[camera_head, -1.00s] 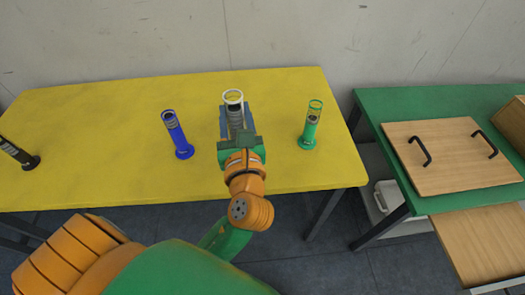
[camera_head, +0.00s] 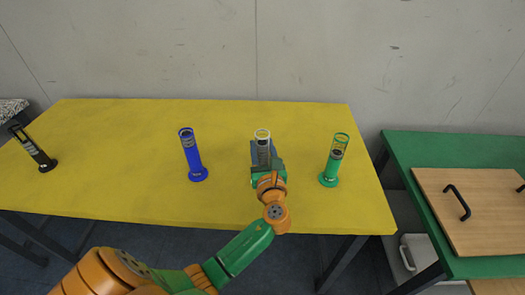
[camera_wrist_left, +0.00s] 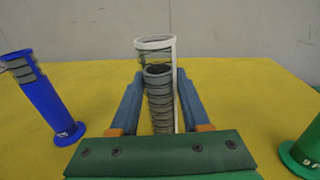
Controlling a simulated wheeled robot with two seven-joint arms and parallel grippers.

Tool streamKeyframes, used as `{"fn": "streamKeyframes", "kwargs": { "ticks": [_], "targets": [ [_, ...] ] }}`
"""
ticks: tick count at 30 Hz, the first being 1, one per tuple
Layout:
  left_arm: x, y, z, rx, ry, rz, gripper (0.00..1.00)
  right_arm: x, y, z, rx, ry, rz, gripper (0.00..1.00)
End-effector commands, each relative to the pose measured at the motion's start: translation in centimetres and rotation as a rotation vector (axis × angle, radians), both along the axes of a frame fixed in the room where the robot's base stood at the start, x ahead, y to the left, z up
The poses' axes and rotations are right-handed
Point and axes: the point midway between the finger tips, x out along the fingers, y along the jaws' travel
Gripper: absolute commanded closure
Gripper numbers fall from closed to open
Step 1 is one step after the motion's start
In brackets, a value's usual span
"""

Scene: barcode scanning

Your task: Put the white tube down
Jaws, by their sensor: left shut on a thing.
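The white tube (camera_head: 262,135) stands upright over the yellow table (camera_head: 110,130), between the blue tube and the green tube. My left gripper (camera_head: 263,153) is shut on it. In the left wrist view the white tube (camera_wrist_left: 155,45) rises between the two blue-grey fingers of the left gripper (camera_wrist_left: 159,100). It has a white rim and a white strip, with a dark spring-like coil inside. Its base is hidden by my gripper, so I cannot tell whether it touches the table. My right gripper is not in view.
A blue tube (camera_head: 193,158) stands left of the white tube, and a green tube (camera_head: 332,165) right of it. A black tube (camera_head: 38,152) stands at the far left. A green table (camera_head: 450,145) with a handled wooden board (camera_head: 490,205) is at the right.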

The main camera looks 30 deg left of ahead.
Motion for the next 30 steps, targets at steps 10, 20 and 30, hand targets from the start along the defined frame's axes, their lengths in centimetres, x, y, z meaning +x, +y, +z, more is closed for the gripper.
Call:
{"fn": "streamKeyframes", "kwargs": {
  "ticks": [10,20,30],
  "targets": [
    [0.0,0.0,-0.2,0.001,-0.001,0.0,0.46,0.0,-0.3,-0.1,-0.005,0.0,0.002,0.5],
    [0.0,0.0,-0.2,0.001,-0.001,-0.001,0.24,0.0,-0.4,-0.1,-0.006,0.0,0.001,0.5],
    [-4.1,-3.9,-0.1,-0.003,0.002,-0.003,0.24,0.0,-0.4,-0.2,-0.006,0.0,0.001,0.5]
  ]
}}
